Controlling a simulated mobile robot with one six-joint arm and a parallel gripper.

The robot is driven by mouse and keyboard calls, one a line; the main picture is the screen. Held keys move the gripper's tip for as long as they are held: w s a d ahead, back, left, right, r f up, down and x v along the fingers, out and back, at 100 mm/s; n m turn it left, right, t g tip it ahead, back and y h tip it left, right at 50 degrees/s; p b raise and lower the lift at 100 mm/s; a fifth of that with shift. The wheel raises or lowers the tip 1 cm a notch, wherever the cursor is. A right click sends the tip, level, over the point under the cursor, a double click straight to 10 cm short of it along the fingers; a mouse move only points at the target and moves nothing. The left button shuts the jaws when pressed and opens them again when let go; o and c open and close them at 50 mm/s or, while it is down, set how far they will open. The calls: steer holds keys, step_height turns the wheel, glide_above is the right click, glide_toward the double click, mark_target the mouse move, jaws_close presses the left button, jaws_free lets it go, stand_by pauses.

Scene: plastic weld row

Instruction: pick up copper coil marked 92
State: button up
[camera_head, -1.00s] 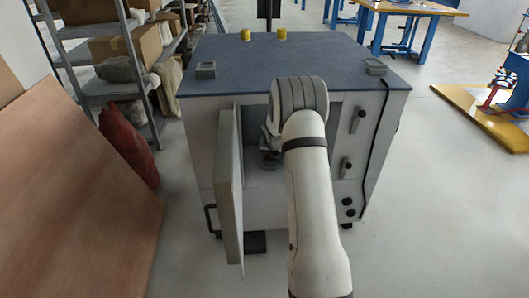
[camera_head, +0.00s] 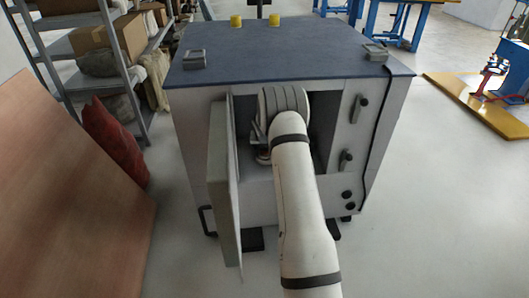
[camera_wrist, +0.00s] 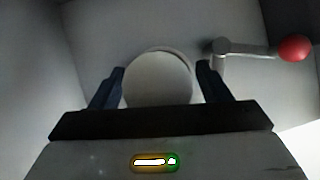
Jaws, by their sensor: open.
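In the wrist view a round, pale grey thing (camera_wrist: 158,80) sits between the two dark fingers of my gripper (camera_wrist: 160,70). The fingers are apart, one on each side of it. I see no number on it and no copper colour, so I cannot tell whether it is the coil marked 92. In the head view my arm reaches into the open front of a grey cabinet (camera_head: 375,150) with a dark blue top. My wrist hides most of the inside, and the fingers do not show there.
The cabinet's door (camera_head: 222,190) stands open just left of my arm. A red ball knob (camera_wrist: 294,48) on a grey bar is right of my gripper. Shelving (camera_head: 105,60), a red sack (camera_head: 115,145) and a brown board (camera_head: 65,195) are on the left.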

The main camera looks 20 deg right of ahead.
steer(key=c, duration=1.4)
